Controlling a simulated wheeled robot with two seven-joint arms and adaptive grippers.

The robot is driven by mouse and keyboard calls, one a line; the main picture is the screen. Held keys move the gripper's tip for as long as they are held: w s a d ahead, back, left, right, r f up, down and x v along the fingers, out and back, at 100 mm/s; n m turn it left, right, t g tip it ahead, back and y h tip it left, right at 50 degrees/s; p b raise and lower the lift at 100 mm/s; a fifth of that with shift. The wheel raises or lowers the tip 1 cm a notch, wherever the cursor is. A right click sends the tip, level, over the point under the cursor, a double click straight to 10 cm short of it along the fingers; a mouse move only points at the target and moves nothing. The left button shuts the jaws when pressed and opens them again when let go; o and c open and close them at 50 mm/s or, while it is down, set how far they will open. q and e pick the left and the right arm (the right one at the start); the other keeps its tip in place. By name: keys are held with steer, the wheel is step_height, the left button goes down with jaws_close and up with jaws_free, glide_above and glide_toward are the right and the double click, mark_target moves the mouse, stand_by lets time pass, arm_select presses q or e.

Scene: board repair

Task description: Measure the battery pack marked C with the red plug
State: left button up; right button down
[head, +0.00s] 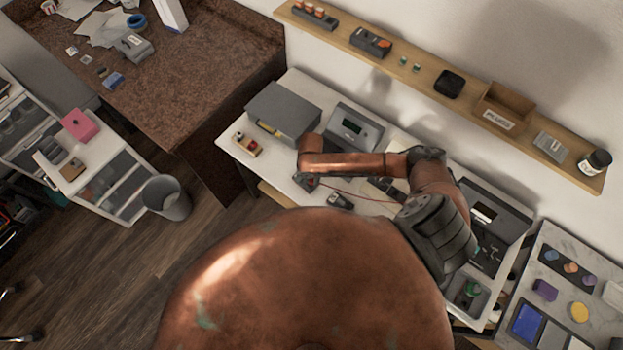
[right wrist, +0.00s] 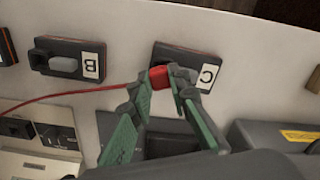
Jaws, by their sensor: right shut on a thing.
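My right gripper (right wrist: 163,82) is shut on the red plug (right wrist: 158,76), which sits between its green fingertips. The plug is at the inner end of the dark battery pack marked C (right wrist: 207,77), by its grey part; whether it is seated or only touching I cannot tell. A red lead (right wrist: 70,97) runs left from the plug. The pack marked B (right wrist: 68,60) lies to the left. In the head view my right gripper (head: 310,178) is low over the white bench, mostly hidden by my arm. The meter with a display (head: 352,128) stands behind it. My left gripper is not in view.
A grey box (head: 284,108) stands on the bench left of the meter. A small block with red and yellow parts (head: 246,144) lies at the left end. A wooden shelf (head: 420,82) runs along the wall. An open grey case (head: 490,220) is at the right.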

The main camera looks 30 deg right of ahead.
steer(key=shift+f, duration=0.35)
stand_by(0.3)
steer(key=c, duration=1.7)
jaws_free()
steer(key=shift+c, duration=0.2)
steer(key=shift+o, duration=1.4)
steer(key=shift+r, duration=0.15)
steer(key=shift+r+p, duration=1.35)
steer(key=shift+p, duration=0.9)
